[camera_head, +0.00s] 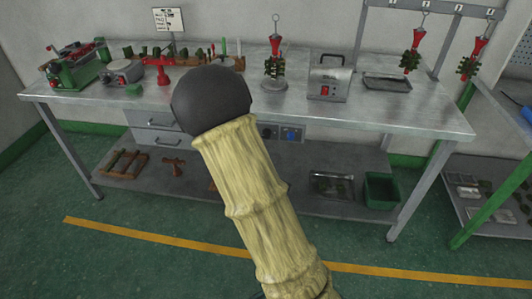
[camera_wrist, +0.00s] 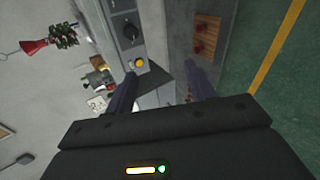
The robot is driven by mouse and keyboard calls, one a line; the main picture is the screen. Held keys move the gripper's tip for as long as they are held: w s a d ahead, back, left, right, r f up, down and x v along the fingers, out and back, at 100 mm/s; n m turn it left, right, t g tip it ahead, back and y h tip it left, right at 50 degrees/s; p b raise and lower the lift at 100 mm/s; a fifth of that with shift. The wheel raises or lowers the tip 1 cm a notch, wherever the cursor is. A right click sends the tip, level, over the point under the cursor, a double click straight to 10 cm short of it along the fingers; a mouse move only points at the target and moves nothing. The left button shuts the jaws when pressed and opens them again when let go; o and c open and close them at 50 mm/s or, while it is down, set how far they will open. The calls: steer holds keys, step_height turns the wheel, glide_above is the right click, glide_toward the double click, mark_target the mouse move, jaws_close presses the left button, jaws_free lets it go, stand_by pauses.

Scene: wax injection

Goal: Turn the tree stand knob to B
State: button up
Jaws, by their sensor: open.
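My gripper (camera_wrist: 161,72) is open and empty in the wrist view, its two dark fingers apart. In that view a round black knob (camera_wrist: 130,31) sits on a grey panel ahead of the left finger, beside a yellow button (camera_wrist: 139,62). The knob is apart from the fingers; its pointer and letter marks are too small to read. In the head view my arm hides my gripper. A tree stand (camera_head: 275,70) with a red cup and dark green tree stands on the bench. Below it a dark control panel (camera_head: 268,132) shows on the bench front, partly behind my arm.
The metal workbench (camera_head: 400,118) carries a grey box with a red switch (camera_head: 328,78), a tray (camera_head: 387,83) and a green clamp machine (camera_head: 75,68). Drawers (camera_head: 155,122) are left of my arm. A green bin (camera_head: 381,190) is on the lower shelf. Floor in front is clear.

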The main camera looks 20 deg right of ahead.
steer(key=w+d+f+n+t+h+b, duration=0.2)
steer(key=f+n+t+b, duration=0.3)
steer(key=n, duration=0.5)
steer(key=w+h+b, duration=0.1)
steer(key=b, duration=0.1)
steer(key=shift+w+d+f+h+b, duration=0.15)
steer(key=shift+d+f+h+b, duration=0.15)
steer(key=shift+d+f+b, duration=0.1)
steer(key=shift+w, duration=0.15)
steer(key=b+x, duration=0.2)
steer(key=x, duration=1.5)
steer(key=shift+r, duration=0.25)
steer(key=shift+w, duration=0.1)
steer(key=c, duration=1)
